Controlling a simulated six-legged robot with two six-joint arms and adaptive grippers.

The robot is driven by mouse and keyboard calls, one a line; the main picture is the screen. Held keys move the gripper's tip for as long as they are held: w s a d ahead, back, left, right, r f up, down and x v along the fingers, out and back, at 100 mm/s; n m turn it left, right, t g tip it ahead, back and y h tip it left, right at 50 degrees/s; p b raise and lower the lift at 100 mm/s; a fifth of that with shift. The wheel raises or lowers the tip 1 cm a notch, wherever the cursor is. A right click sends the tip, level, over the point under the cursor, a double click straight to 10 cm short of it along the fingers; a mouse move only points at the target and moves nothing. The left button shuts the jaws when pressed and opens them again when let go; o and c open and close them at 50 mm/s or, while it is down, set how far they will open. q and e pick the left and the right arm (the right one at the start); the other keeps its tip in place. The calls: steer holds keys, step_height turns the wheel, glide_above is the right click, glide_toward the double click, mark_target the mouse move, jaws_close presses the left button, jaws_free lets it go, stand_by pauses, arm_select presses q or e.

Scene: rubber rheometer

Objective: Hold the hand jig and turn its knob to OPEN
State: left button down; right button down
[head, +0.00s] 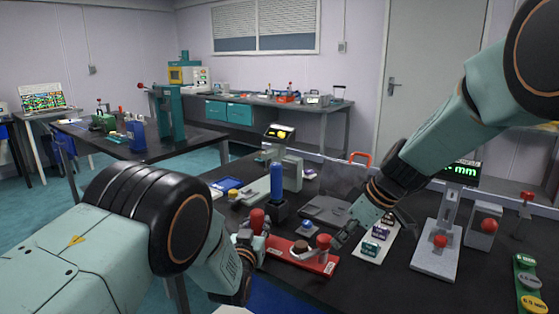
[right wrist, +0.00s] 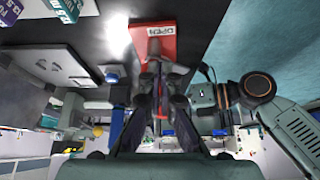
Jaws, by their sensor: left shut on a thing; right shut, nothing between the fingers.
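The hand jig is a red plate (head: 285,257) lying on the dark bench in the head view, with a small dark round part on it. A red knob (head: 323,241) stands at its right end. My left gripper (head: 252,238) is shut on the red-topped handle (head: 257,218) at the jig's left end. My right gripper (head: 335,243) is shut and empty, close beside the red knob; whether they touch is unclear. In the right wrist view, the jig's red end (right wrist: 170,48) carries an OPEN label (right wrist: 166,30), and the right fingers (right wrist: 158,80) partly hide the rest.
A white strip with dark labelled blocks (head: 372,247) lies right of the jig. A gauge stand with a red knob (head: 440,241) is farther right. A blue-topped post (head: 277,180) stands behind the jig. Bare bench shows between the strip and the gauge stand.

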steer(key=shift+f, duration=0.35)
steer(key=shift+w+a, duration=0.2)
steer(key=shift+w, duration=0.1)
stand_by(0.8)
arm_select(q)
steer(key=shift+s+d, duration=0.1)
steer(key=shift+d, duration=0.05)
arm_select(e)
steer(key=shift+w+a, duration=0.1)
steer(key=shift+a, duration=0.1)
stand_by(0.4)
arm_select(q)
steer(key=shift+r, duration=0.15)
arm_select(e)
steer(key=shift+w+d, duration=0.45)
steer(key=shift+w, duration=0.05)
steer(key=shift+d+f, duration=0.1)
stand_by(0.5)
steer(key=shift+s+d, duration=0.15)
steer(key=shift+d, duration=0.1)
arm_select(q)
steer(key=shift+a, duration=0.2)
arm_select(e)
step_height(320, 180, up, 6)
